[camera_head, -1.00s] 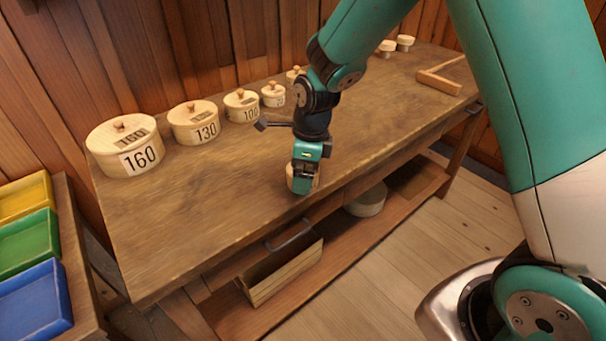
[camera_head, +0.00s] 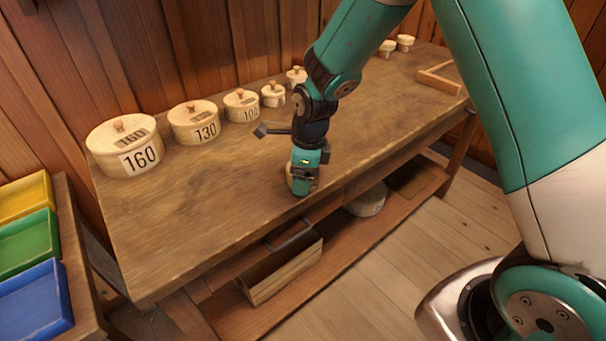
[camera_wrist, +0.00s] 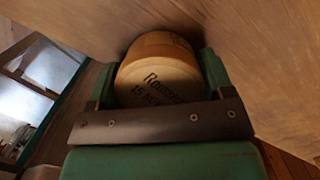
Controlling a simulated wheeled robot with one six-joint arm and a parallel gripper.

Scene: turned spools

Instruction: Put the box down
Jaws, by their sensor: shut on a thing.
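My gripper (camera_head: 305,188) is low over the front part of the wooden workbench (camera_head: 220,215), pointing down. It is shut on a small round wooden box (camera_wrist: 158,75), which shows between the green fingers in the wrist view with dark lettering on it. In the head view the box (camera_head: 290,178) is mostly hidden behind the gripper, with only a pale edge showing. It is at or very near the bench top; I cannot tell whether it touches.
Lidded round boxes marked 160 (camera_head: 125,147), 130 (camera_head: 194,123) and 100 (camera_head: 241,106) stand along the back, with smaller ones to their right. A wooden frame (camera_head: 440,80) lies at the far right. Coloured trays (camera_head: 35,295) stand at left. The bench's left front is clear.

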